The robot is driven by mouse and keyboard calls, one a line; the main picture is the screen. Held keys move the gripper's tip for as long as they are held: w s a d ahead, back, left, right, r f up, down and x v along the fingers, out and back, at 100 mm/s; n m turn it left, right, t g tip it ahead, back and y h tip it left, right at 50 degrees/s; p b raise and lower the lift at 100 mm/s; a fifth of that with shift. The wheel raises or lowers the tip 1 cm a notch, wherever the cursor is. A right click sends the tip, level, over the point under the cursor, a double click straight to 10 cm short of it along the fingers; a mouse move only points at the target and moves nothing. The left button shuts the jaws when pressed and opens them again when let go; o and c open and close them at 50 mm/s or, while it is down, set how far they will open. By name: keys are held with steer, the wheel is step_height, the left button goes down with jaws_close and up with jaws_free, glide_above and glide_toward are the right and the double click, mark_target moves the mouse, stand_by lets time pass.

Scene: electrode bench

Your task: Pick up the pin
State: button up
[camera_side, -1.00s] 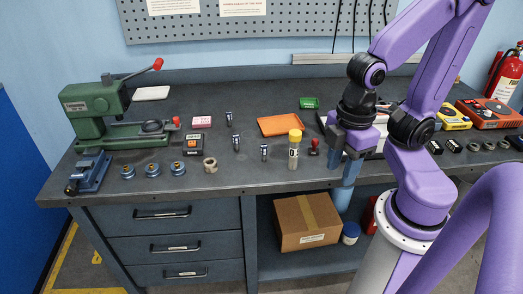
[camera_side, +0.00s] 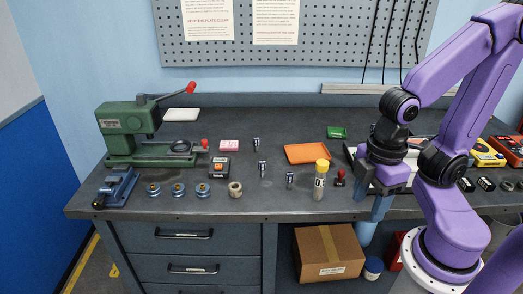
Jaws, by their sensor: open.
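Three small upright metal cylinders with dark bands stand on the dark bench: one at the back (camera_side: 256,144), one in the middle (camera_side: 262,169) and one nearer the front (camera_side: 290,181). They look like pins; I cannot tell which one is meant. My gripper (camera_side: 372,212) points down at the bench's front edge, to the right of all three and apart from them. It is open, with nothing visible between its fingers. Its fingertips are partly hard to make out.
A yellow-capped tube (camera_side: 320,181) and a red-knobbed stamp (camera_side: 340,178) stand between the pins and my gripper. An orange tray (camera_side: 306,154) lies behind them. A ring (camera_side: 235,190) and several blue discs (camera_side: 178,190) are left. A green press (camera_side: 125,122) stands far left.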

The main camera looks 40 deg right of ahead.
steer(key=r+n, duration=0.2)
steer(key=n, duration=0.7)
glide_above(290, 174)
steer(key=f, duration=1.2)
steer(key=shift+s+d+f, duration=0.15)
steer(key=shift+s+f, duration=0.05)
steer(key=shift+f, duration=0.05)
steer(key=shift+n, duration=0.3)
steer(key=shift+w+f, duration=0.2)
steer(key=shift+f, duration=2.45)
jaws_close()
